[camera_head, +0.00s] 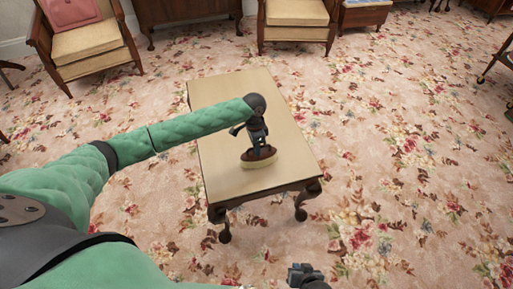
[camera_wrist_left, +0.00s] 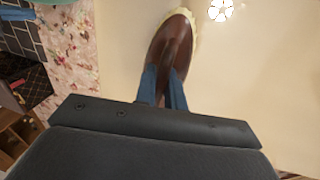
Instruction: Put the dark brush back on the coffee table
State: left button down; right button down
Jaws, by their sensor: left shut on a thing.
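The dark brush (camera_head: 247,158) has a brown oval back and pale cream bristles facing down. It also shows in the left wrist view (camera_wrist_left: 171,38), over the pale tabletop. My left gripper (camera_head: 259,150) is shut on the brush from above, its fingers (camera_wrist_left: 163,88) on either side of the brush's middle ridge. The brush is over the front half of the coffee table (camera_head: 222,108), level, at or very close to the top; I cannot tell if the bristles touch. My right gripper (camera_head: 305,273) is at the bottom edge, partly cut off, away from the table.
The rest of the tabletop is bare. Floral carpet (camera_head: 400,150) surrounds the table. Wooden armchairs with cream seats stand at the back left (camera_head: 95,62) and back middle (camera_head: 297,14). A dark wooden cabinet (camera_head: 190,12) stands between them.

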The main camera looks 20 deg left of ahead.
dwell(0.4)
pick_arm(q)
jog(key=c, duration=1.5)
grip_release()
jog(key=shift+w+a+r, duration=0.2)
jog(key=shift+w+r, duration=0.15)
jog(key=shift+r, duration=1.65)
jog(key=shift+w+a+r, duration=0.25)
jog(key=shift+w+r, duration=0.05)
jog(key=shift+r, duration=1.65)
jog(key=shift+w+a+r, duration=0.2)
jog(key=shift+w+r, duration=0.15)
jog(key=shift+r, duration=1.65)
